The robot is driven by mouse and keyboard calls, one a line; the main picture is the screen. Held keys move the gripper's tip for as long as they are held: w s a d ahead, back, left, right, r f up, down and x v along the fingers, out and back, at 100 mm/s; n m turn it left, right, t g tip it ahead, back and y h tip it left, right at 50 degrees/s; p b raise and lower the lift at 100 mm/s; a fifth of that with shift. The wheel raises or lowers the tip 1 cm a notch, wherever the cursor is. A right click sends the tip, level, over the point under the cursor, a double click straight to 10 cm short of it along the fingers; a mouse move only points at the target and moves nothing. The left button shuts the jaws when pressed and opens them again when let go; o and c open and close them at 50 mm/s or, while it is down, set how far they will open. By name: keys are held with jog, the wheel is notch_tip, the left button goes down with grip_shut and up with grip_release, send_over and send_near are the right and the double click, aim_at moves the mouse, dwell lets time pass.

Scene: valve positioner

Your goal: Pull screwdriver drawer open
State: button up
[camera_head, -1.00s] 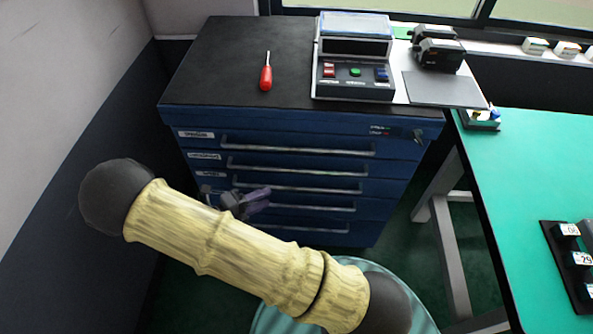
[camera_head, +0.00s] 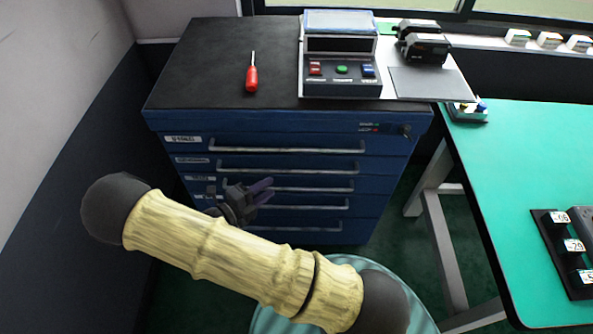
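A blue drawer cabinet (camera_head: 385,160) with a black top stands ahead, its several drawers all shut. Each drawer has a long bar handle: the top handle (camera_head: 287,149), the second handle (camera_head: 287,171) and the third handle (camera_head: 315,188) show clearly. Small white labels sit at the left; their text is too small to read, so I cannot tell which drawer is the screwdriver one. My gripper (camera_head: 267,190) has its purple fingers spread apart and empty. It overlaps the left part of the third handle in the picture; I cannot tell whether it touches. My arm hides the cabinet's lower left.
A red-handled screwdriver (camera_head: 251,77) lies on the cabinet top, beside a control box (camera_head: 340,70) with buttons. A green-topped table (camera_head: 520,180) stands at the right. A wall (camera_head: 70,90) is close at the left.

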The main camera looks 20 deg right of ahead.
aim_at(294, 171)
jog(key=x, duration=1.1)
